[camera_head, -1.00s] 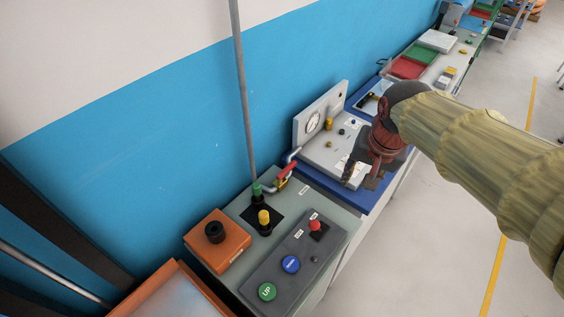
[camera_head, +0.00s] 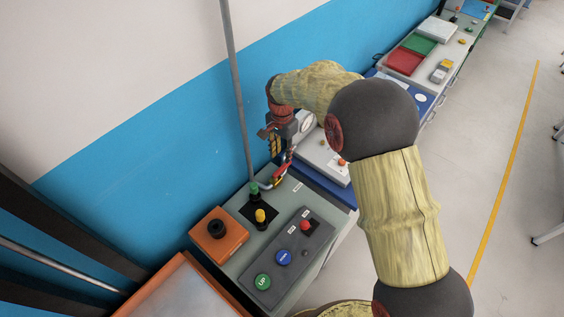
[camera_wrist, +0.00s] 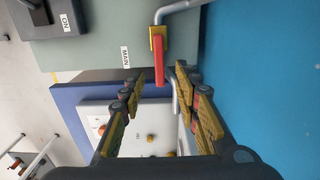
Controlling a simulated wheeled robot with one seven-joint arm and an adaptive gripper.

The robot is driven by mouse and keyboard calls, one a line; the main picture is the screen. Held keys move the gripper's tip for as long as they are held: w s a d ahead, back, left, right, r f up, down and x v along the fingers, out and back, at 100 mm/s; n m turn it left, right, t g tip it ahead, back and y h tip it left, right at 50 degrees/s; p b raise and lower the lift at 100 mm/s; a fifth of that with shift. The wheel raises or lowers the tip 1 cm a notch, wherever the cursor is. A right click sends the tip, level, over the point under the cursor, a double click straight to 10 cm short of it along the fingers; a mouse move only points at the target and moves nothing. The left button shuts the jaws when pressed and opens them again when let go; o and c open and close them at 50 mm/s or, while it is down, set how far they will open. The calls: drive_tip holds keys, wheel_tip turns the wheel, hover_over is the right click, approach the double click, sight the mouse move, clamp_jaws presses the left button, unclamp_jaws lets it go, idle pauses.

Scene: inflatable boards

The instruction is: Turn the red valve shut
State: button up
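The red valve handle (camera_wrist: 160,65) sits on a yellow valve body (camera_wrist: 156,38) on a grey pipe, at the upper middle of the wrist view. In the head view the red handle (camera_head: 281,173) shows at the back edge of the grey-green console, just below my gripper (camera_head: 278,146). In the wrist view my gripper (camera_wrist: 158,82) is open, with a yellow-padded finger on each side. The free end of the handle appears between the fingertips, with a gap on both sides. I cannot tell the depth between them, and no contact shows.
The console (camera_head: 236,265) carries an orange box (camera_head: 218,244), green and yellow knobs, and a grey button panel (camera_head: 262,280). A vertical pipe (camera_head: 237,95) rises close to my gripper, near the blue wall (camera_head: 130,180). A gauge station stands behind. The floor on the right is open.

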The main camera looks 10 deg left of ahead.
sight(282, 167)
wheel_tip(282, 167, down, 7)
drive_tip(key=shift+f, duration=0.15)
drive_tip(key=shift+c, duration=0.4)
drive_tip(key=c, duration=0.7)
clamp_jaws()
